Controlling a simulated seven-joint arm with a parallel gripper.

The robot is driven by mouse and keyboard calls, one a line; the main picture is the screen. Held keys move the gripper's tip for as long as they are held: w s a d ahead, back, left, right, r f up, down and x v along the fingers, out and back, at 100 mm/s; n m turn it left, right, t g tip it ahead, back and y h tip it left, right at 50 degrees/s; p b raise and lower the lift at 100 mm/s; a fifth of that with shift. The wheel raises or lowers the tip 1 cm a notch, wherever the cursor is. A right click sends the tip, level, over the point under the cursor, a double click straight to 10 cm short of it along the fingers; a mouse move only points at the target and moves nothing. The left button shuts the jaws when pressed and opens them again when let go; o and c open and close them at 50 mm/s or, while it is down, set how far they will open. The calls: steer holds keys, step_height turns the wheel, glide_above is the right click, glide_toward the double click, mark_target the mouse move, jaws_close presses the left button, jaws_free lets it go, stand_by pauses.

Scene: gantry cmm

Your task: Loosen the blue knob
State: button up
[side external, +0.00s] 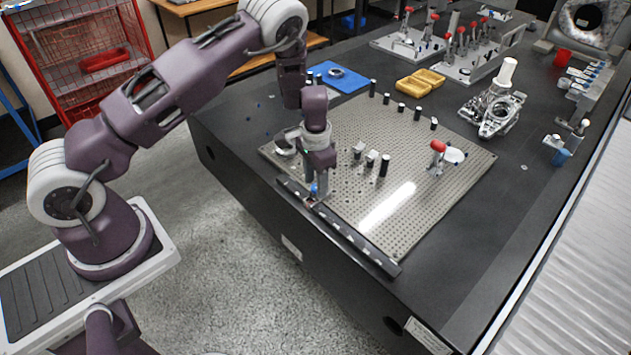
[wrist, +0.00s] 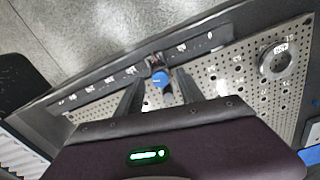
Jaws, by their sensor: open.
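The blue knob (wrist: 159,79) shows in the wrist view, near a dark rail (wrist: 110,80) with white marks along the edge of the perforated plate. In the side external view the knob (side external: 314,188) is a small blue spot just below my gripper (side external: 319,192), partly hidden by it. My gripper (wrist: 152,92) is open, with one dark finger on each side of the knob in the wrist view. I cannot tell whether the fingers touch the knob.
The perforated plate (side external: 430,205) carries several short black posts, small blocks and a red-topped clamp (side external: 437,148). A ring (wrist: 279,61) lies on the plate.

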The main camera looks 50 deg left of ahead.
steer(key=shift+f, duration=0.1)
steer(key=shift+c, duration=0.3)
jaws_close()
steer(key=shift+n, duration=0.4)
steer(key=n, duration=0.4)
steer(key=shift+n, duration=3)
steer(key=shift+o, duration=0.3)
jaws_free()
